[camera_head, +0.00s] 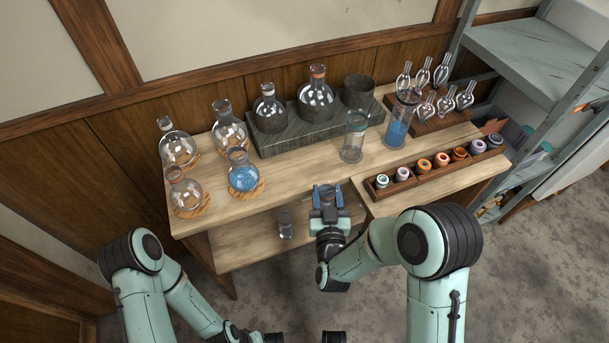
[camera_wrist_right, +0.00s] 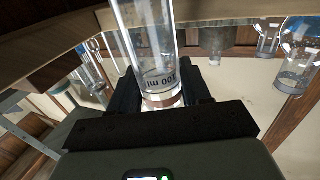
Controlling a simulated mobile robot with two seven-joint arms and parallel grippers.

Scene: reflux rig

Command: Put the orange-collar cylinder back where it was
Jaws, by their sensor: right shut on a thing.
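My right gripper (camera_head: 328,190) is over the front of the table, by the gap left of the vial rack. In the right wrist view it is shut on a clear glass cylinder (camera_wrist_right: 150,45) marked 100 ml, whose top runs out of the frame. A pinkish-orange tint shows near its lower end; I cannot make out a collar. In the head view the gripper hides this cylinder. An empty cylinder with a green-grey rim (camera_head: 354,138) and one with blue liquid (camera_head: 398,125) stand on the table.
Round flasks on cork rings stand at the left, one with blue liquid (camera_head: 243,176). A dark stand (camera_head: 275,141) holds flasks at the back. A vial rack (camera_head: 410,188) lies along the front right. A small glass (camera_head: 286,226) stands on the lower shelf (camera_head: 245,246).

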